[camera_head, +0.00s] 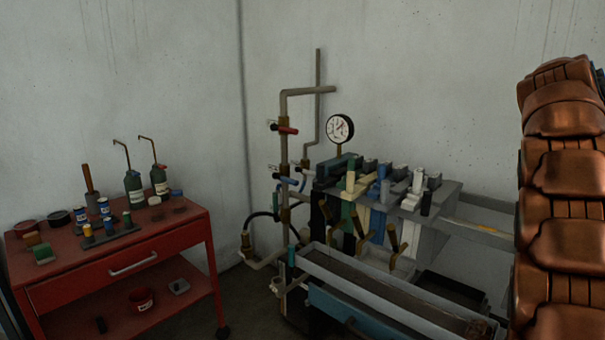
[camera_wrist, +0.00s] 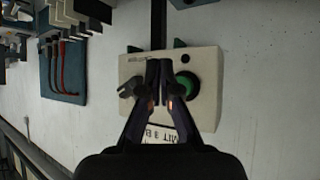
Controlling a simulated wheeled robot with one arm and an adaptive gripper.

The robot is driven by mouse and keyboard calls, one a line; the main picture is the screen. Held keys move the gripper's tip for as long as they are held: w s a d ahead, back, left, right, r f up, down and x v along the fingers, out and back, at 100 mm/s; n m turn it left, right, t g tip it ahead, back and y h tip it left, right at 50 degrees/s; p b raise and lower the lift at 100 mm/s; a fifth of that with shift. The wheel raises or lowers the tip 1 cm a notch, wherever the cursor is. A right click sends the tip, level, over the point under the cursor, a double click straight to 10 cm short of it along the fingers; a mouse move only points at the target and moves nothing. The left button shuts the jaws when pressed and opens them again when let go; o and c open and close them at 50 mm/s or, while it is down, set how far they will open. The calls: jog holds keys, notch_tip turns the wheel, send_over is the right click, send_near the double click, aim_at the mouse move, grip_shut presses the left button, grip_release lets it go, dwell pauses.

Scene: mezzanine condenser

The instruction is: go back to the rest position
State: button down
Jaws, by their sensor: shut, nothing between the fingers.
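My gripper (camera_wrist: 159,68) shows in the wrist view with its two fingers together and nothing between them. It is in front of a pale control box (camera_wrist: 206,62) on the wall. A green round button (camera_wrist: 187,86) is just right of the fingertips, and a dark knob or lever (camera_wrist: 131,86) is just left of them. I cannot tell whether the fingers touch the box. In the head view, the gripper is not visible.
A red cart (camera_head: 120,270) with bottles and jars stands at left. A pipe rig with a gauge (camera_head: 340,128) and a grey trough (camera_head: 375,290) fill the middle. The wrist view shows a blue panel with red-handled tools (camera_wrist: 63,70). Bare floor shows between cart and rig.

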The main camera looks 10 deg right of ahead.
jog(key=s+a+f+n+y, duration=0.1)
jog(key=a+f+n+y, duration=0.15)
jog(key=a+f, duration=0.55)
jog(key=s+a+f+n+y, duration=0.1)
jog(key=a+f+n+y, duration=0.2)
jog(key=a, duration=0.9)
jog(key=s+a+f+n+y, duration=0.1)
jog(key=a+f+n, duration=0.1)
jog(key=a+f, duration=0.6)
jog(key=s+a+f+n+g+y, duration=0.1)
jog(key=s+a+f+n, duration=0.1)
jog(key=s+a+f, duration=0.2)
jog(key=s+a+f+n+g+y, duration=0.1)
jog(key=s+a+f+n, duration=0.2)
jog(key=s+a, duration=0.8)
jog(key=s+a+f+n+g+y, duration=0.1)
jog(key=s+a+f+n, duration=0.2)
jog(key=s+a+f, duration=0.4)
jog(key=shift+s+a+f+y, duration=0.2)
jog(key=shift+a+y, duration=0.15)
jog(key=shift+a, duration=0.7)
